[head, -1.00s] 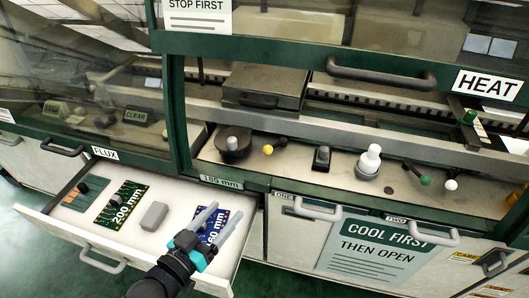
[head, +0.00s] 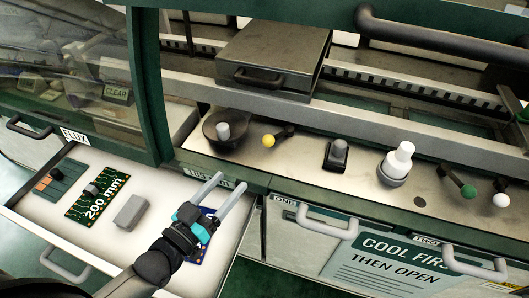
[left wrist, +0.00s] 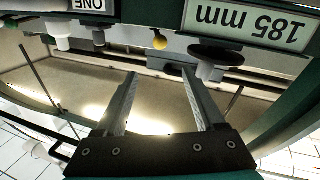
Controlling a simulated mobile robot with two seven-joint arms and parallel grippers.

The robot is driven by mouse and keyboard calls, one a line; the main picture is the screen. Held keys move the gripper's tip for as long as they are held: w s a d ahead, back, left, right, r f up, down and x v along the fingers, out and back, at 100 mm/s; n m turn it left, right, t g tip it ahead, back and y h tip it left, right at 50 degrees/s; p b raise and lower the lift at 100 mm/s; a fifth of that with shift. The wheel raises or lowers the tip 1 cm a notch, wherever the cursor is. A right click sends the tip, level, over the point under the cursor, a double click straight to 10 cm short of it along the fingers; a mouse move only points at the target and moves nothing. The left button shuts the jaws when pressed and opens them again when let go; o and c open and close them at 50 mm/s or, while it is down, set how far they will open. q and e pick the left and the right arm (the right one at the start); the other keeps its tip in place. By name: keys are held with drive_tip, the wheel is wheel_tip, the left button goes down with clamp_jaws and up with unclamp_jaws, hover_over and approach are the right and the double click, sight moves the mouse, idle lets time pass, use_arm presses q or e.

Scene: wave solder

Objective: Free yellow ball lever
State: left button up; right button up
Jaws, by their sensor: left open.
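The yellow ball lever (head: 268,141) stands on the metal ledge, with a yellow ball at one end and a dark pivot at the other. It also shows in the left wrist view (left wrist: 160,41), near the top, beyond the fingertips. My left gripper (head: 231,186) is open and empty, over the right part of the open drawer. It is in front of and below the ledge, apart from the lever. In the left wrist view its two fingers (left wrist: 160,72) are spread. My right gripper is not in view.
The open drawer (head: 140,247) holds boards. A raised hood bar (head: 430,38) crosses above.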

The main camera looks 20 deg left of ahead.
sight(265, 144)
use_arm(q)
drive_tip(key=x, duration=0.5)
drive_tip(key=b+x, duration=0.1)
drive_tip(key=x, duration=0.4)
drive_tip(key=b+x, duration=0.1)
drive_tip(key=x, duration=0.4)
drive_tip(key=shift+w+f, duration=0.15)
drive_tip(key=shift+f, duration=0.2)
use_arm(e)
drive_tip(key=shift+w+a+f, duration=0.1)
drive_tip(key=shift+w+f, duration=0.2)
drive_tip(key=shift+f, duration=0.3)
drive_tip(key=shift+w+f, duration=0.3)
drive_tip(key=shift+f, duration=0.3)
use_arm(q)
clamp_jaws()
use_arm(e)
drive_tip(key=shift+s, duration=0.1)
